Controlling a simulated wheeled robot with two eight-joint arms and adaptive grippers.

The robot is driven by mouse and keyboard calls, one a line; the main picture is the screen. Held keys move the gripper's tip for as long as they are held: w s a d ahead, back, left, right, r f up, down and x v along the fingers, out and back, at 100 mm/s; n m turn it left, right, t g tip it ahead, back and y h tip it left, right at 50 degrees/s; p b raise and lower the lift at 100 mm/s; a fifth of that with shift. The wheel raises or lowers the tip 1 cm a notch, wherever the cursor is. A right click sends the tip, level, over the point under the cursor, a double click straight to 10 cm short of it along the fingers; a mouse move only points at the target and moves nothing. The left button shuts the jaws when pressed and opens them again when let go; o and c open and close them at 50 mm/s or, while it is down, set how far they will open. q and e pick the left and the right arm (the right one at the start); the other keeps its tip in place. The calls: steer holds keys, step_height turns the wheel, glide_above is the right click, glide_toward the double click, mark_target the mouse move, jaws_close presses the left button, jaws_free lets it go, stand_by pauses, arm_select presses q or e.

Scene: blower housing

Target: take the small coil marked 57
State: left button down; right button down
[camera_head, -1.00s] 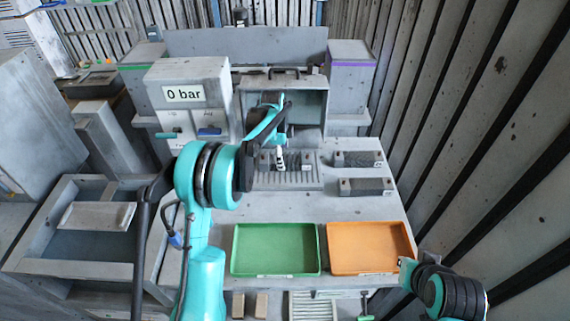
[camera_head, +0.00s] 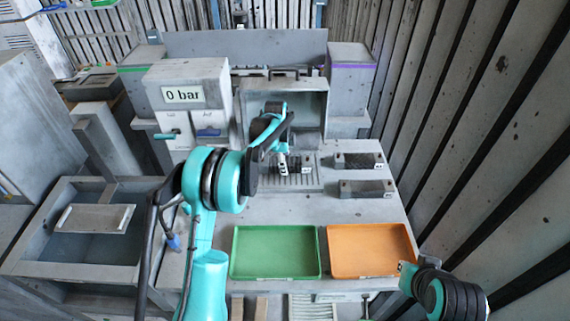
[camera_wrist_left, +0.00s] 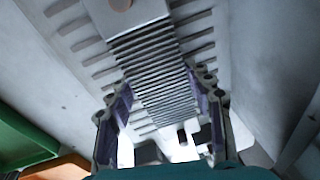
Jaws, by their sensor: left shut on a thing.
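My left gripper (camera_head: 283,168) is over the slatted grey rack (camera_head: 313,183) in front of the open housing. In the left wrist view its two fingers stand on either side of a ribbed grey coil (camera_wrist_left: 152,62), and it is shut on this coil. A copper-coloured spot shows at the coil's far end. In the head view the gripper hides part of the coil (camera_head: 303,163). I cannot read a number on it, and cannot tell whether it touches the rack. Two similar dark coils lie to the right, one behind (camera_head: 358,160) and one in front (camera_head: 367,188).
A green tray (camera_head: 276,250) and an orange tray (camera_head: 371,250) sit at the table's front. The open grey housing (camera_head: 311,97) stands behind the rack. A panel reading "0 bar" (camera_head: 183,95) is on the left. A slatted wall runs along the right.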

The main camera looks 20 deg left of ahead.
mark_target(286, 159)
arm_select(q)
step_height(286, 159, up, 4)
steer(key=shift+r+p, duration=0.15)
steer(key=shift+p, duration=0.6)
steer(key=s+d+r+p, duration=0.2)
steer(key=s+d+r, duration=0.3)
steer(key=d, duration=0.5)
steer(key=shift+s+r, duration=0.3)
steer(key=shift+r, duration=0.5)
steer(key=shift+s+d, duration=0.1)
steer(key=shift+d, duration=0.05)
